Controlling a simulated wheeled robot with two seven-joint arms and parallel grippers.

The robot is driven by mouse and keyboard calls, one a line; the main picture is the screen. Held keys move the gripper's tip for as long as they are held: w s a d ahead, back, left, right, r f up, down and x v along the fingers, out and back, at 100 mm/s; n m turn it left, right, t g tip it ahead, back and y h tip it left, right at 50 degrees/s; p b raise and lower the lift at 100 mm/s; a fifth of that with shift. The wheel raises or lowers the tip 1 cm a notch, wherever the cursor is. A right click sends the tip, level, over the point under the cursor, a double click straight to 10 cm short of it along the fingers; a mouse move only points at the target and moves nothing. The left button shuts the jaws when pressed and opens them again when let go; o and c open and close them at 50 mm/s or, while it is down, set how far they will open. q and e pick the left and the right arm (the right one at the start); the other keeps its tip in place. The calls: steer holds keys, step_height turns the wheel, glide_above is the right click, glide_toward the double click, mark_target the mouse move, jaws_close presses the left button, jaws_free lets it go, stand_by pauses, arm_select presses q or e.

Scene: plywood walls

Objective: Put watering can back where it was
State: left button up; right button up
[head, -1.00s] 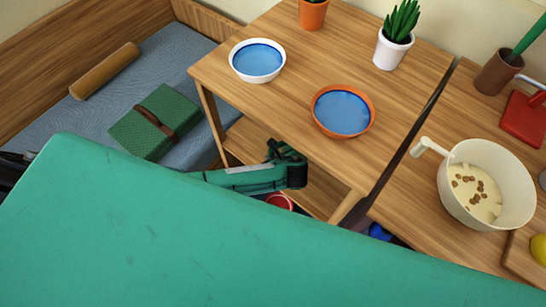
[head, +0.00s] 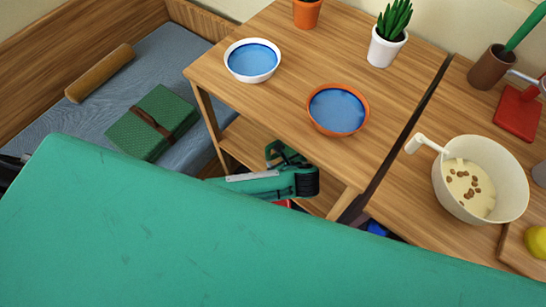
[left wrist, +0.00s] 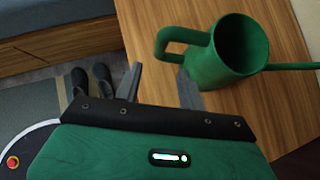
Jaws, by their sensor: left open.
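The green watering can (left wrist: 226,58) stands on a wooden surface in the left wrist view. Its open mouth faces the camera, its spout points right, and its looped handle is on the left, towards my gripper. My left gripper (left wrist: 160,83) is open and empty. Its two fingers are just short of the handle, with the right finger close to the can's body. In the head view my left arm reaches in at the lower shelf (head: 238,137) under the table top; the fingertips and the can cannot be clearly made out there. My right gripper is not in view.
Above the shelf, the table top (head: 290,75) holds a white bowl (head: 252,61), an orange bowl (head: 338,109) and potted plants (head: 388,40). To the right are a mixing bowl (head: 481,180) and a red object (head: 518,112). A pair of shoes (left wrist: 92,82) is on the floor.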

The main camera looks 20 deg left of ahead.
arm_select(q)
steer(key=v, duration=0.3)
steer(key=shift+s+d+r, duration=0.15)
steer(key=shift+d, duration=0.05)
stand_by(0.3)
